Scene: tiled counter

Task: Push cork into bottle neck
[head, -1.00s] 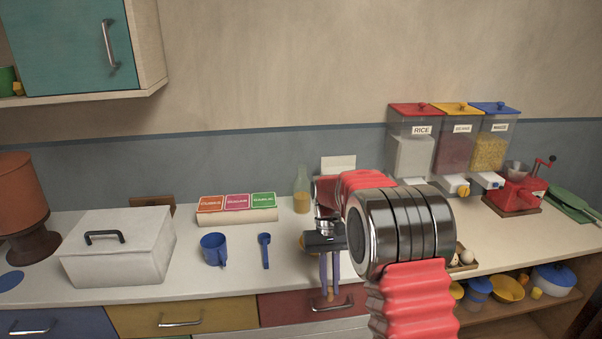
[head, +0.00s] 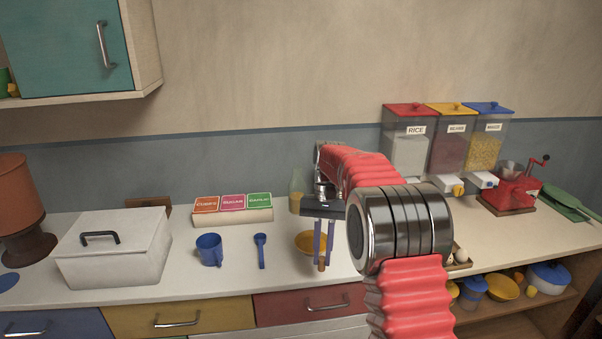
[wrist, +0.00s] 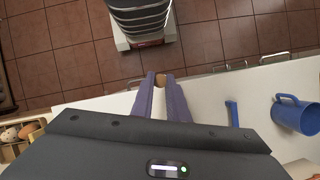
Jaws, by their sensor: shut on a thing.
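My gripper (head: 322,262) is shut on a small brown cork (head: 321,267), held at the fingertips with its lower end sticking out. In the wrist view the cork (wrist: 161,80) shows between the two purple fingers, over the counter's front edge. The glass bottle (head: 296,200), with yellowish contents, stands upright at the back of the counter, left of my arm. My gripper is in front of the bottle and apart from it. My arm hides part of the bottle's right side.
A yellow bowl (head: 304,241) sits behind my fingers. Labelled boxes (head: 232,212) stand left of the bottle. An egg tray (head: 460,263) is right of my arm.

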